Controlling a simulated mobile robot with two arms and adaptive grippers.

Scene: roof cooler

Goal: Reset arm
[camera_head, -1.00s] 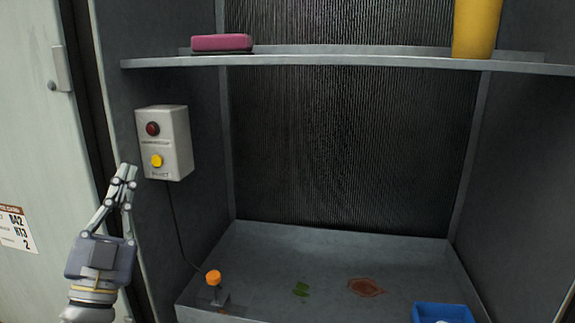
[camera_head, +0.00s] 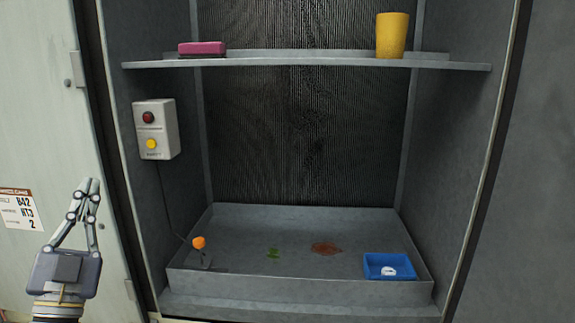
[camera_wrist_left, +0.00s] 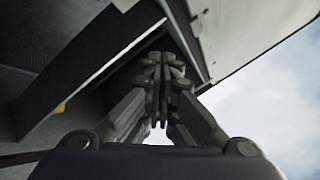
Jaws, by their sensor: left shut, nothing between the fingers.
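My left gripper (camera_head: 88,187) is at the lower left of the head view, pointing up, in front of the pale door panel (camera_head: 40,110). Its fingers are together and empty. It is to the left of the cooler's opening, apart from the grey control box (camera_head: 155,129), which has a red button (camera_head: 148,117) and a yellow button (camera_head: 151,143). In the left wrist view the closed fingers (camera_wrist_left: 162,75) show in the middle, with pale panel edges and sky behind them. My right gripper is not in view.
A shelf (camera_head: 300,65) holds a pink sponge-like block (camera_head: 202,48) and a yellow cup (camera_head: 392,35). The grey tray (camera_head: 225,285) below has an orange-topped knob (camera_head: 199,243), a green bit (camera_head: 273,253), a reddish stain (camera_head: 325,248) and a blue container (camera_head: 390,274) with a white item.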

